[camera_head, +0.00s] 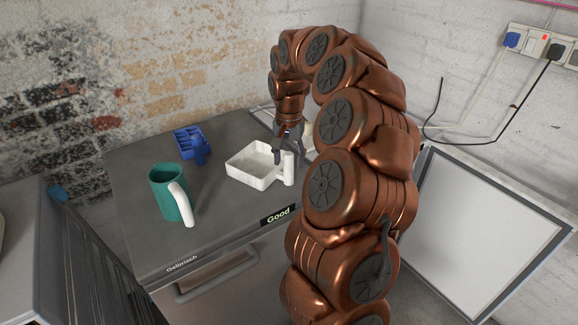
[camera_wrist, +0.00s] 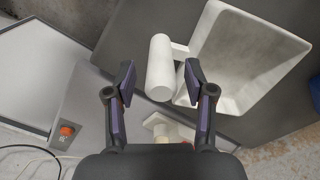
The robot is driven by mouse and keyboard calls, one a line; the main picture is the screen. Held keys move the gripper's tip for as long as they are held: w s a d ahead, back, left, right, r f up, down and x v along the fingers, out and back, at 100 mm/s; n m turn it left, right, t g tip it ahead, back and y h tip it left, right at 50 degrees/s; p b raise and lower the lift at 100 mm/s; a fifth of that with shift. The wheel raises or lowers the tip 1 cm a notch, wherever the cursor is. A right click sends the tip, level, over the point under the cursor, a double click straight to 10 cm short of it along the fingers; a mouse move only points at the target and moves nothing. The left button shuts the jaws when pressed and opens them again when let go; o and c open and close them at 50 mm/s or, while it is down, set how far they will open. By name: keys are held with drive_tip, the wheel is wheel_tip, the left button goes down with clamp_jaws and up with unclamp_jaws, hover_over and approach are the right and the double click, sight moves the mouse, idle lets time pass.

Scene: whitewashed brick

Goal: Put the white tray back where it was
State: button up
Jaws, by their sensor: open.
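The white tray (camera_head: 248,179) is a shallow, empty, open box with a thick cylindrical handle on its right side. It sits on the grey cabinet top, right of the middle. The tray also shows in the wrist view (camera_wrist: 240,52), with its handle (camera_wrist: 160,68) attached by a short stub. My gripper (camera_head: 283,155) points down over the handle side of the tray. In the wrist view my gripper (camera_wrist: 158,84) is open, with one finger on each side of the handle in the picture. Neither finger clearly touches the handle, and I cannot tell the height gap.
A green mug (camera_head: 164,196) with a white handle stands at the front left of the cabinet top (camera_head: 225,215). A blue rack-like object (camera_head: 188,142) stands behind it. A pale object behind the gripper is partly hidden. Brick walls close off the back.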

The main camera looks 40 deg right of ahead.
wheel_tip(320, 180, up, 9)
drive_tip(key=shift+f+b, duration=0.15)
drive_tip(key=shift+b, duration=0.4)
drive_tip(key=shift+r, duration=0.35)
drive_tip(key=shift+a, duration=0.2)
drive_tip(key=s+a+f+n, duration=0.1)
drive_tip(key=s+a+n, duration=0.35)
drive_tip(key=a, duration=0.55)
drive_tip(key=s+a+f+n, duration=0.1)
drive_tip(key=s+a+n, duration=0.2)
drive_tip(key=s+a, duration=0.45)
drive_tip(key=s+a+f+n+g, duration=0.1)
drive_tip(key=s+a+f, duration=0.3)
drive_tip(key=s, duration=0.5)
drive_tip(key=s+a+f+n, duration=0.2)
drive_tip(key=s+a+f, duration=0.2)
drive_tip(key=s, duration=0.5)
drive_tip(key=shift+a+f+g, duration=0.2)
drive_tip(key=shift+f+g, duration=0.2)
drive_tip(key=shift+f, duration=0.1)
